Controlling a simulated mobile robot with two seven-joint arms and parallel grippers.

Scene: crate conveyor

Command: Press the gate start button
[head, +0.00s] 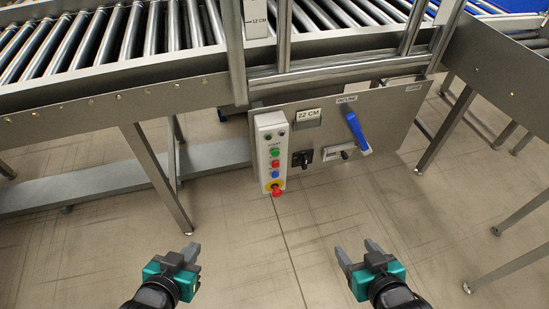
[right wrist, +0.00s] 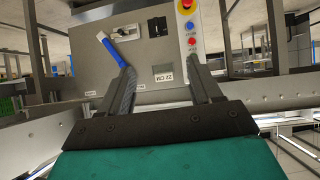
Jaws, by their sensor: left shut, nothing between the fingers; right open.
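A white button box (head: 267,140) hangs on the grey control panel below the conveyor. It carries a green button (head: 275,152), a red button (head: 276,163), a blue button (head: 276,174) and a red mushroom knob (head: 277,191) on yellow at the bottom. The button labels are too small to read. My left gripper (head: 191,250) is shut and empty, below and left of the box, apart from it. My right gripper (head: 356,249) is open and empty, below and right of it. The right wrist view shows the panel upside down, with the blue button (right wrist: 190,28) beyond the fingers.
The panel (head: 320,165) also holds a blue lever (head: 357,132), a black rotary switch (head: 302,158) and a "22 CM" plate (head: 308,116). Roller conveyor (head: 120,45) runs above, with steel legs (head: 155,175) at the left and more at the right. The floor before the panel is clear.

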